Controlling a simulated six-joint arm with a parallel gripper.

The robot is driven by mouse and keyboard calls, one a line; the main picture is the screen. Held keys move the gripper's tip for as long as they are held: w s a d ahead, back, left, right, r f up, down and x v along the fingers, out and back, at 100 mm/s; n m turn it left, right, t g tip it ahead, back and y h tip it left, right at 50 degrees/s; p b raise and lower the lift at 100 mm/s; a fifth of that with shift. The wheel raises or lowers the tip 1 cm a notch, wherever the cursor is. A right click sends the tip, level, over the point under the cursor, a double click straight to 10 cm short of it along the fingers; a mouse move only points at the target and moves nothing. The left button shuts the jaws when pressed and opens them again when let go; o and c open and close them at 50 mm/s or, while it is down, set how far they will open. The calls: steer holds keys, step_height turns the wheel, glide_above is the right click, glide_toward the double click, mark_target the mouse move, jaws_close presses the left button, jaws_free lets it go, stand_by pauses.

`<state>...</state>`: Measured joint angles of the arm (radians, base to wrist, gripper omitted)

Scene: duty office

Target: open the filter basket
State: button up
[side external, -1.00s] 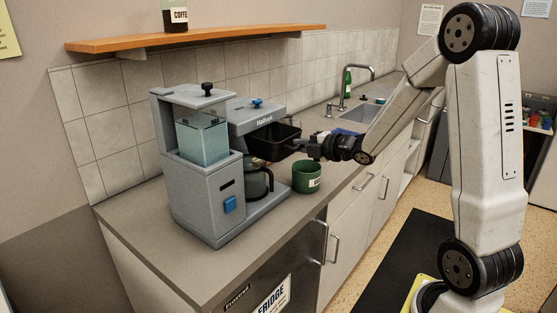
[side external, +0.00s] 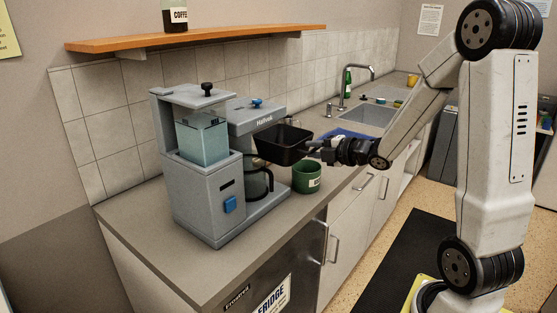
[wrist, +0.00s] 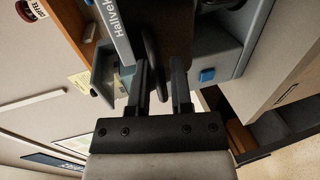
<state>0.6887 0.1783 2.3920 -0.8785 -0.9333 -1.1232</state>
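The black filter basket (side external: 283,143) stands out from the front of the grey coffee maker (side external: 204,190), under its overhanging head, with dark space inside it. My gripper (side external: 316,147) is at the basket's outer right end. In the wrist view my gripper's two fingers (wrist: 160,78) stand apart with a dark curved handle (wrist: 153,45) between them. I cannot tell whether both fingers press on the handle. The coffee maker also shows in the wrist view (wrist: 205,50). The dark glass jug (side external: 258,183) sits below, inside the machine.
A green mug (side external: 307,176) stands on the counter (side external: 165,255), below and just right of the basket. A shelf (side external: 200,36) hangs above the machine. A sink (side external: 368,112) and tap (side external: 358,72) lie farther back. The front left of the counter is clear.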

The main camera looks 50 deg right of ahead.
steer(key=shift+s, duration=0.15)
steer(key=v, duration=0.7)
steer(key=shift+s, duration=0.3)
steer(key=shift+w, duration=0.1)
steer(key=w+a+f+m+g+h, duration=0.25)
steer(key=a+f+m+g, duration=0.45)
steer(key=m, duration=0.4)
steer(key=s+a+f+m+g+y, duration=0.1)
steer(key=s+a+f+m+g, duration=0.2)
steer(key=a, duration=0.3)
steer(key=s+a+f+m+g+y, duration=0.1)
steer(key=s+a+f+m+g, duration=0.1)
steer(key=s+a+f+m, duration=0.1)
steer(key=s+a+m, duration=0.1)
steer(key=a, duration=0.1)
steer(key=shift+a+f+g, duration=0.35)
steer(key=shift+a+g, duration=0.05)
